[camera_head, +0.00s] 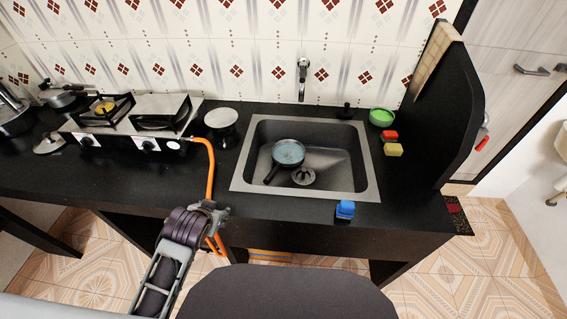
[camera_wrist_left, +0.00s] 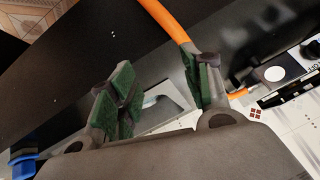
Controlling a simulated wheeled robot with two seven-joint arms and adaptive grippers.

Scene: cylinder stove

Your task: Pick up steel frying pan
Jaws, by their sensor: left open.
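A small dark frying pan (camera_head: 288,153) with a bluish-grey inside sits in the steel sink (camera_head: 240,178), its handle pointing down-left. A lidded steel pan (camera_head: 62,95) stands at the back left of the counter, and I cannot tell which one is the steel frying pan. My left gripper (camera_head: 219,226) is at the counter's front edge, left of and in front of the sink. In the left wrist view the left gripper (camera_wrist_left: 160,90) is open, with nothing between its green-padded fingers; part of the sink shows beyond them. My right gripper is not in view.
The gas stove (camera_head: 115,148) stands left, its orange hose (camera_head: 211,170) hanging close to my left gripper. A blue item (camera_head: 345,209) lies at the sink's front edge. A green bowl (camera_head: 382,117) and sponges (camera_head: 393,150) are right. The faucet (camera_head: 303,75) rises behind the sink.

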